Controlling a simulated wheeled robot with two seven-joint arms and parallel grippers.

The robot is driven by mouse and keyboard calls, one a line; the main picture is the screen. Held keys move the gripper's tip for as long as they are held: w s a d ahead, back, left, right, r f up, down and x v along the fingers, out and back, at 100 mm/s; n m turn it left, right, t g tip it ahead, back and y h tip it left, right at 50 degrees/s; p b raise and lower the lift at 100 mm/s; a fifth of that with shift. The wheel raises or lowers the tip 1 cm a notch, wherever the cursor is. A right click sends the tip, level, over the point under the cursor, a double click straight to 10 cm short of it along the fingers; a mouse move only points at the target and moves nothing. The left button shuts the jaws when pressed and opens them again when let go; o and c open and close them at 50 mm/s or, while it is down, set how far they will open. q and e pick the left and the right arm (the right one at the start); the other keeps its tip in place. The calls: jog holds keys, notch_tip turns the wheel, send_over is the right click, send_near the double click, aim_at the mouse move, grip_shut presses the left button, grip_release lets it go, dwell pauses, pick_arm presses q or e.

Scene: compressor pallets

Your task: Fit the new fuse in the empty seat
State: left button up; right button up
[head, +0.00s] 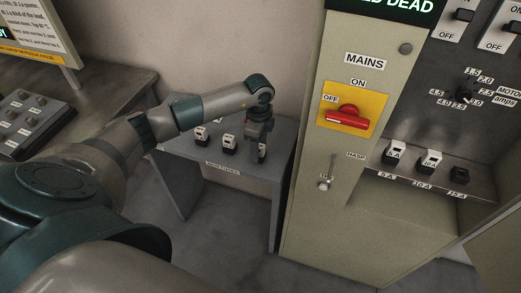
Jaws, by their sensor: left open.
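My left gripper (261,133) points down over the rightmost spare fuse position on the small grey table (222,167). It is open, and a dark fuse body (262,154) shows just below and between its fingers; contact is hard to tell. Two white-topped fuses, one at the left (201,134) and one in the middle (229,142), stand beside it. In the cabinet, two white-topped fuses, a left one (393,153) and a middle one (430,160), sit on a ledge. The right seat (459,175) is black with no white fuse top. My right gripper is not in view.
The cabinet's red mains handle (347,117) sits on a yellow plate. A hasp (325,183) hangs below it. A display above reads "DEAD" at its end. A desk with a dark button box (28,122) stands at left. The cabinet front edge stands between table and seats.

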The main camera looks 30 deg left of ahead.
pick_arm(q)
grip_shut()
jog(key=shift+r, duration=0.15)
jog(key=shift+r+p, duration=2.3)
jog(key=shift+r, duration=0.55)
